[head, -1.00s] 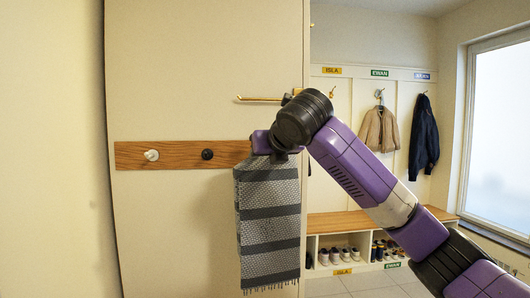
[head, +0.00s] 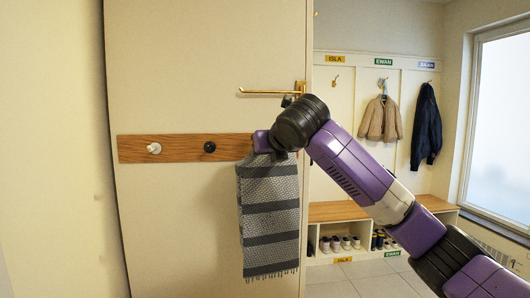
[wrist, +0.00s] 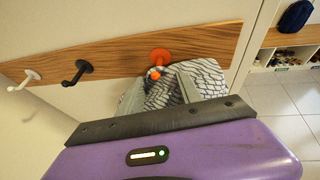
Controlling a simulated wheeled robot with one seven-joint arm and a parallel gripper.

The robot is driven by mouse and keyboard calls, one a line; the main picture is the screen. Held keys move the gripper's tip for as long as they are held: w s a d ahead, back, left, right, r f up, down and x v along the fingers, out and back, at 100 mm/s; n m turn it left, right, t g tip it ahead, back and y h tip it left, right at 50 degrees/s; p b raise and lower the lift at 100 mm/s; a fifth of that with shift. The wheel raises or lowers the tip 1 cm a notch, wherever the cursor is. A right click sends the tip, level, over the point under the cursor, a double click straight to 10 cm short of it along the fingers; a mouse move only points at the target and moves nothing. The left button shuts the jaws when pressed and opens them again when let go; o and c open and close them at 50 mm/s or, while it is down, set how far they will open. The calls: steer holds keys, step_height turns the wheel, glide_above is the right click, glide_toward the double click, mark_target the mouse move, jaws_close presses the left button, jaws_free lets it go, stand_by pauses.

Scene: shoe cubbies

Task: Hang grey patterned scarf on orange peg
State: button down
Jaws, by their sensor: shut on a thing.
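The grey patterned scarf (head: 269,215), with light and dark bands and a fringed lower edge, hangs down from my gripper in front of the panel. My gripper is shut on its upper part; the fingers (wrist: 160,94) pinch the scarf (wrist: 204,77) in the wrist view. The orange peg (wrist: 160,57) is on the wooden board, just beyond the fingers. Its tip overlaps the scarf's upper edge in that view; I cannot tell whether the cloth is hooked on it. In the head view my arm hides the orange peg.
The wooden board (head: 180,148) also bears a white peg (head: 153,148) and a black peg (head: 209,147) to the left. A brass rail (head: 265,92) sticks out above. Coats, a bench (head: 338,210) and shoe cubbies stand beyond the panel's right edge.

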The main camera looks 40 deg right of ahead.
steer(key=c, duration=0.7)
jaws_free()
steer(key=shift+v, duration=3.95)
